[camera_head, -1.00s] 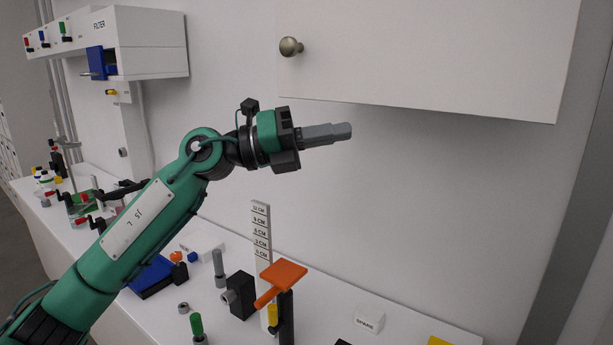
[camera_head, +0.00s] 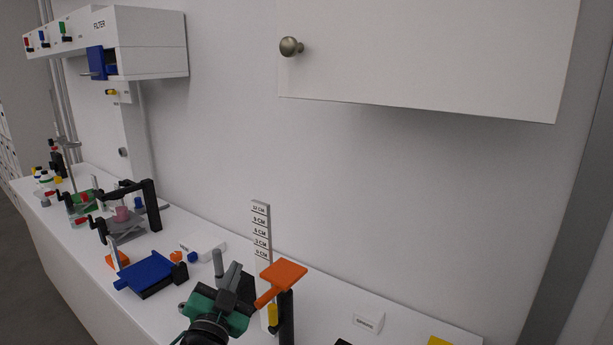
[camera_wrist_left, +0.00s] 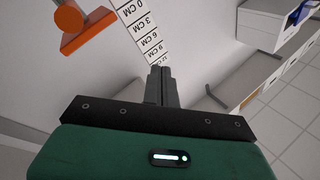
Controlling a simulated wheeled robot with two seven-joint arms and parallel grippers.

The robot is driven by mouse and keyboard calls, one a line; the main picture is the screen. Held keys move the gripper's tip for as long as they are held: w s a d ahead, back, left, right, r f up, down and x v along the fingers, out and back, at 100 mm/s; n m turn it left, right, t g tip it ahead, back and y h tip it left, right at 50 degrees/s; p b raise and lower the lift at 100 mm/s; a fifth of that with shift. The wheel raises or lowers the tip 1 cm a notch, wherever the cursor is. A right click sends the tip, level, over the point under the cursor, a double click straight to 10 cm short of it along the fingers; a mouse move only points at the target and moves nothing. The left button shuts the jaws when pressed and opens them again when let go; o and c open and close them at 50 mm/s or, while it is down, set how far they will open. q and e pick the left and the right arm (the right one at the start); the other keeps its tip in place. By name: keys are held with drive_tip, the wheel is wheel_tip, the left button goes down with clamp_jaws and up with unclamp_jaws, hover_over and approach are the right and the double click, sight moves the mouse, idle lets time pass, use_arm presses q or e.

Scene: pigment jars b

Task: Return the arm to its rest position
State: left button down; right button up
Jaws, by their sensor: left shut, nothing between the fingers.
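My left arm is low at the bottom centre of the head view, its green and black wrist seen from behind. My left gripper (camera_head: 231,275) is shut and empty, its fingers pointing away over the bench in front of a black block. In the left wrist view the gripper's fingers (camera_wrist_left: 160,85) are together with nothing between them. My right gripper is in neither current view.
An orange paddle (camera_head: 284,271) on a black post stands just right of my gripper. The height scale (camera_head: 261,225) is behind. A blue plate (camera_head: 146,270) lies left. A white cabinet (camera_head: 430,55) hangs above; the wall space below it is clear.

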use_arm(q)
drive_tip(key=s+a+f+n+g+y, duration=0.2)
drive_tip(key=s+a+f+n+g, duration=0.15)
drive_tip(key=s+f, duration=0.55)
drive_tip(key=s+a+f+n+g+y, duration=0.25)
drive_tip(key=s+f+g, duration=0.2)
drive_tip(key=f, duration=0.75)
drive_tip(key=s+a+f+g+h, duration=0.1)
drive_tip(key=s+f+g, duration=0.4)
drive_tip(key=s, duration=0.6)
drive_tip(key=s+a+f+g+h, duration=0.15)
drive_tip(key=s+f+g, duration=0.3)
drive_tip(key=s, duration=0.55)
wheel_tip(320, 180, down, 33)
drive_tip(key=y, duration=0.1)
drive_tip(key=s+a+f+g, duration=0.2)
drive_tip(key=s+a+f, duration=0.1)
drive_tip(key=s+f, duration=1.5)
drive_tip(key=shift+s+a+f, duration=0.15)
drive_tip(key=shift+s+f, duration=0.05)
drive_tip(key=shift+s, duration=0.45)
